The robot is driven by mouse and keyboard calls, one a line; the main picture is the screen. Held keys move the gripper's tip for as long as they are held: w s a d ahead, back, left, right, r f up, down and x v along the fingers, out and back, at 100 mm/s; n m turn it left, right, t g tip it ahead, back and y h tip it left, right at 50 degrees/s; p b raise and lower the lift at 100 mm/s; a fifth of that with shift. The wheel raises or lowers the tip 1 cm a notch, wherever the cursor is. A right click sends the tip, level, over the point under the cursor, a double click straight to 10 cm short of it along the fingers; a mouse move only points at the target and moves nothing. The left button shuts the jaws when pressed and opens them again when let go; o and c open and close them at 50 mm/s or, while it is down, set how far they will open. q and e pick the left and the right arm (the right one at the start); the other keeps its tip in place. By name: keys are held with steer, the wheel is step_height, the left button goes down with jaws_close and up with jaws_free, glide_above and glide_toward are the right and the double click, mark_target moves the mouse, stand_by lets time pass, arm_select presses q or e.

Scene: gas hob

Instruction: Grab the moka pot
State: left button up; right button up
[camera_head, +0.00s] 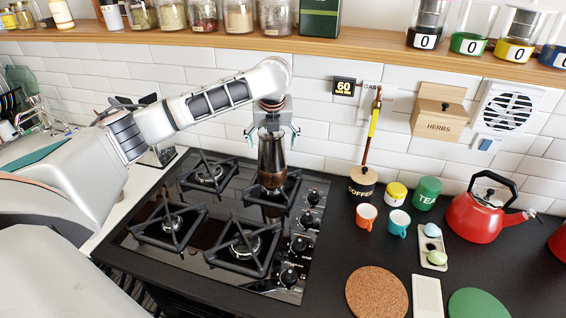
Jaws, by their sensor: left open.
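The moka pot (272,165) is a dark pot with a metallic sheen and a brownish lower part. It stands upright at the back right burner of the gas hob (205,235). My left arm reaches in from the left, and my left gripper (272,136) points down over the pot. Its fingers are open, one on each side of the pot's top; I cannot tell whether they touch it. The gripper body hides the very top of the pot. My right gripper is not in view.
Right of the hob are a coffee jar (362,184), a green tea canister (427,193), an orange cup (366,216), a teal cup (399,222) and a red kettle (482,212). A shelf (350,47) with jars runs above. A cork mat (377,292) lies in front.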

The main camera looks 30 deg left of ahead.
mark_target(272, 170)
arm_select(q)
steer(key=shift+w+f, duration=0.15)
steer(key=shift+w, duration=0.05)
steer(key=shift+x, duration=1.1)
steer(key=x, duration=0.5)
steer(key=shift+a, duration=0.2)
steer(key=shift+c, duration=0.4)
steer(key=c, duration=1.8)
steer(key=shift+c, duration=0.2)
